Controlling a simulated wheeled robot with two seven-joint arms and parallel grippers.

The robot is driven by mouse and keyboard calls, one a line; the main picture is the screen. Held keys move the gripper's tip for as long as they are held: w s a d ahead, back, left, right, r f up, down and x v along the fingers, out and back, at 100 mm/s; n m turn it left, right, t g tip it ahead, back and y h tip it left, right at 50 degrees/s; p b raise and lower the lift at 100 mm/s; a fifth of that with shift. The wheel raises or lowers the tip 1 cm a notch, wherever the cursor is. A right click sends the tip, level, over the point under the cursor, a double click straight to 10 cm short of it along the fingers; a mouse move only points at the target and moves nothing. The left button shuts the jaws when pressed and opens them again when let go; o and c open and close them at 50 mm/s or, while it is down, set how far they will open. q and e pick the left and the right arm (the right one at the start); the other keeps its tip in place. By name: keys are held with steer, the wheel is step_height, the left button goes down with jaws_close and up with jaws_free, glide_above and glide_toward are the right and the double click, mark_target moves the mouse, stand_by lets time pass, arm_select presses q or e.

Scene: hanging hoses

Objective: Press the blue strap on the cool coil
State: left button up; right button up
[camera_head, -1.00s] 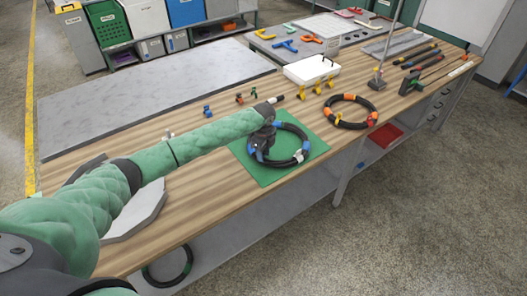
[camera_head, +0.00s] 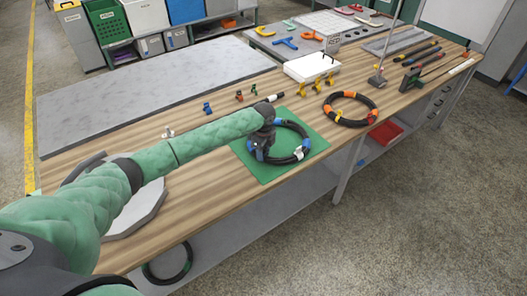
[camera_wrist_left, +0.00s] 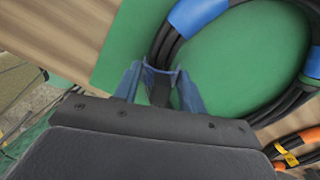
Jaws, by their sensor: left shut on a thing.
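The cool coil (camera_head: 287,160), a black hose ring with blue straps and one white tag, lies on a green mat (camera_head: 257,172). My left gripper (camera_head: 261,154) points down at the coil's left side. In the left wrist view its fingers (camera_wrist_left: 160,88) straddle the dark hose and are shut on it, at a blue strap (camera_wrist_left: 160,70) that shows between the fingertips. Another blue strap (camera_wrist_left: 196,14) sits farther along the ring, clear of the fingers. The gripper body partly hides the held strap in the head view. My right gripper is not in view.
A coil with orange straps (camera_head: 350,96) lies to the right, close to the mat. Small blue, orange and yellow clips and a white case (camera_head: 313,68) stand behind. A grey slab (camera_head: 150,95) covers the back left.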

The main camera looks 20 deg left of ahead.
arm_select(q)
steer(key=shift+f, duration=0.2)
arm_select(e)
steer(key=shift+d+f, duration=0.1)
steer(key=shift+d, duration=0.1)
arm_select(q)
steer(key=shift+f+b, duration=0.3)
steer(key=shift+f, duration=0.15)
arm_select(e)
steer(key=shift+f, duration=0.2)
arm_select(q)
steer(key=o, duration=1.1)
steer(key=shift+c, duration=0.2)
step_height(320, 180, up, 6)
steer(key=b, duration=0.3)
steer(key=shift+r, duration=0.95)
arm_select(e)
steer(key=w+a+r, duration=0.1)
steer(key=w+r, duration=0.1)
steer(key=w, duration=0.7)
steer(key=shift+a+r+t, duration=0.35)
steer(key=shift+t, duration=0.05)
